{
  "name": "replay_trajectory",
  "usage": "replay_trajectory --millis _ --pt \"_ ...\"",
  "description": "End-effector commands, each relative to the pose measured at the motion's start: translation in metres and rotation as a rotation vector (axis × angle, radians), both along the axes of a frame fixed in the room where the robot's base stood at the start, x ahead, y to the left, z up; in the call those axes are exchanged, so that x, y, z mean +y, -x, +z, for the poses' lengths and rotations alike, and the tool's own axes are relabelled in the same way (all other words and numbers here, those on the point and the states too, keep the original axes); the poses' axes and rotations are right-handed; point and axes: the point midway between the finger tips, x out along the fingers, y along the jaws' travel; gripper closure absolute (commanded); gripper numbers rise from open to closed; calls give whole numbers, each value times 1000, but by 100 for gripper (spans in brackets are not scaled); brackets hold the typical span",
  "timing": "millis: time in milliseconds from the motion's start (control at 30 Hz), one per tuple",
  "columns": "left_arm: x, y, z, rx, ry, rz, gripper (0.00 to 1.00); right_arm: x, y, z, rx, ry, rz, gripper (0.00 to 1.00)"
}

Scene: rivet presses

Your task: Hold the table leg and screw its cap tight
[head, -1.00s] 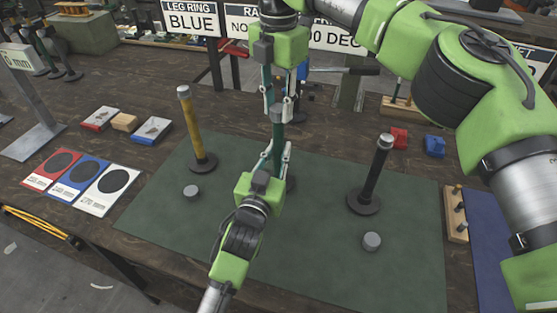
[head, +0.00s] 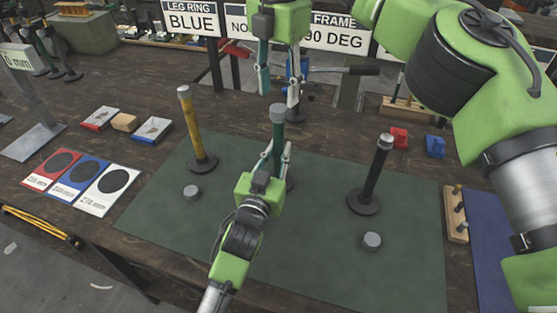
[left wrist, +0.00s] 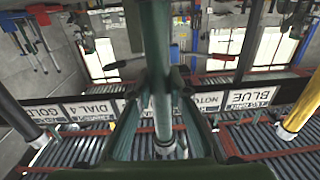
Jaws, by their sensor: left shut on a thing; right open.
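A green table leg (head: 278,138) stands upright on the green mat (head: 320,168), its foot mostly hidden by my left gripper. A grey cap (head: 278,112) sits on its top. My left gripper (head: 274,158) is shut on the leg below the cap; the leg also runs between the fingers in the left wrist view (left wrist: 160,70). My right gripper (head: 279,98) is open and empty above the cap, its fingers apart. Whether the cap is fully tight cannot be told.
A yellow leg (head: 192,125) and a black leg (head: 376,170) stand upright on the mat at either side. Loose grey caps lie at the left (head: 191,192) and right (head: 372,241). Red, blue and white cards (head: 75,178) lie left of the mat.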

Motion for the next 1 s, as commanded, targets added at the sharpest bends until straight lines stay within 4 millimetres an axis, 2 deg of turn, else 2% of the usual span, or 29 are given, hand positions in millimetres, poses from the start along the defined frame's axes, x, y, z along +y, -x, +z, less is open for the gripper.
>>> replay_trajectory --millis 300,467,1000 --pt "0 0 -1 2 -1 0 100 0 0 0 1 1 10 60" --pt "0 0 -1 2 -1 0 100 0 0 2 1 2 117 60" --pt "0 0 -1 2 -1 0 100 -1 0 17 8 2 1010 60"
